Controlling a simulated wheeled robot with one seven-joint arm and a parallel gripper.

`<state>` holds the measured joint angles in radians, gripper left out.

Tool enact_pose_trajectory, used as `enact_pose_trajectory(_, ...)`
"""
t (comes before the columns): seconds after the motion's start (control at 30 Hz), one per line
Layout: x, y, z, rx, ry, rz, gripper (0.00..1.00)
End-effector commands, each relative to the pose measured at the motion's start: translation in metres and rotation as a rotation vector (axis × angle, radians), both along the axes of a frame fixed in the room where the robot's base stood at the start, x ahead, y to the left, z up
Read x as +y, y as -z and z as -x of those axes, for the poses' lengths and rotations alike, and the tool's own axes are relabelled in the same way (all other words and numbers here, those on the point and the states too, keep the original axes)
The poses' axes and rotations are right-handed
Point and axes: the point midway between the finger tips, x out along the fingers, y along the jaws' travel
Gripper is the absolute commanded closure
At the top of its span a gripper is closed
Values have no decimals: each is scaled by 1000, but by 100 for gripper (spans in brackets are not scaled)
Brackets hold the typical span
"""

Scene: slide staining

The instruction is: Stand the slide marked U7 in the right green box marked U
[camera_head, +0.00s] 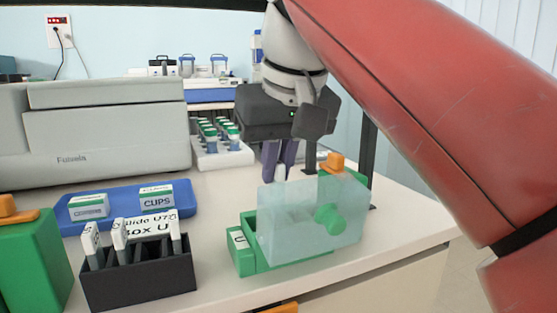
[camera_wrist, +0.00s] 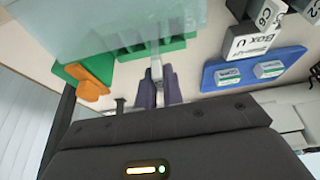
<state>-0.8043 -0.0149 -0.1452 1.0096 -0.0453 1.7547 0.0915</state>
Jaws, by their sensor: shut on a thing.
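My gripper (camera_head: 280,178) is shut on a clear slide (camera_wrist: 155,60) and points down at the back of the right green box. The slide's pale upper end (camera_head: 280,173) shows between the dark purple fingers, which also appear in the wrist view (camera_wrist: 158,88); its marking cannot be read. The right green box (camera_head: 241,258) carries a white label with a U. A translucent panel with a green knob (camera_head: 313,222) hides much of the box. In the wrist view the slide's far part overlaps the box's green slots (camera_wrist: 135,50); I cannot tell whether it is inside one.
A black rack (camera_head: 140,285) with several slides stands left of the box, by a card reading Slide U7, Box U (camera_head: 148,226). A blue tray (camera_head: 115,197) with two small cartons lies behind it. Another green box (camera_head: 32,265) is at far left. An orange knob (camera_head: 333,162) is near my gripper.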

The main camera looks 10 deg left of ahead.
Motion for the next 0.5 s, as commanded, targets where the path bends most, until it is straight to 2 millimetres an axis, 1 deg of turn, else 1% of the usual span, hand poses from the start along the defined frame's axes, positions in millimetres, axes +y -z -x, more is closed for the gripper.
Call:
enact_pose_trajectory(0.03, 0, 5, 0, 0, 0, 0, 100)
enact_pose_trajectory(0.5, 0, 28, 0, 1, 1, 0, 100)
